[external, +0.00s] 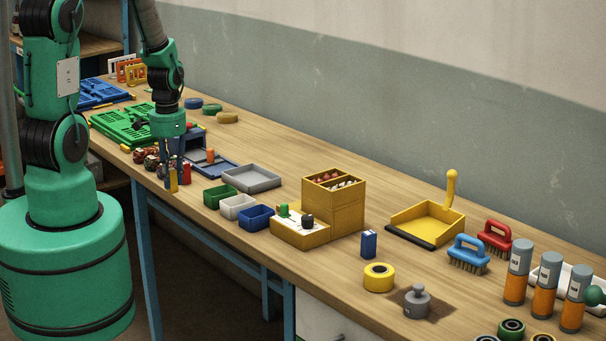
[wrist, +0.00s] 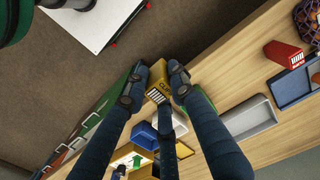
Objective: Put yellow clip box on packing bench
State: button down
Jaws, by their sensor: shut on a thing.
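The yellow clip box (external: 173,182) is a small upright yellow box at the tips of my gripper (external: 174,172) in the external view. In the wrist view the yellow clip box (wrist: 158,95) sits between the dark fingers of my gripper (wrist: 158,84), which is shut on it. A barcode label shows on the box; the fingers hide part of its sides. It is by the front edge of the long wooden bench (external: 290,155). I cannot tell whether its bottom touches the bench.
A red box (external: 186,173) stands close beside it. Green (external: 220,196), white (external: 238,206) and blue (external: 256,217) bins and a grey tray (external: 251,178) lie to the right. A yellow sorting unit (external: 333,205) stands beyond. The floor shows past the bench's front edge.

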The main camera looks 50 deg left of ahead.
jog(key=shift+f, duration=1.05)
jog(key=shift+w, duration=0.1)
jog(key=w+a, duration=0.2)
jog(key=w, duration=0.2)
jog(key=w+a+f, duration=0.1)
jog(key=w+a, duration=0.1)
jog(key=w, duration=0.3)
jog(key=w+a, duration=0.2)
jog(key=w, duration=0.3)
jog(key=shift+w+a+f, duration=0.2)
jog(key=shift+a, duration=0.15)
jog(key=shift+f, duration=1.8)
jog(key=shift+f, duration=0.2)
jog(key=c, duration=1.5)
grip_release()
jog(key=shift+o, duration=0.2)
jog(key=shift+r, duration=0.1)
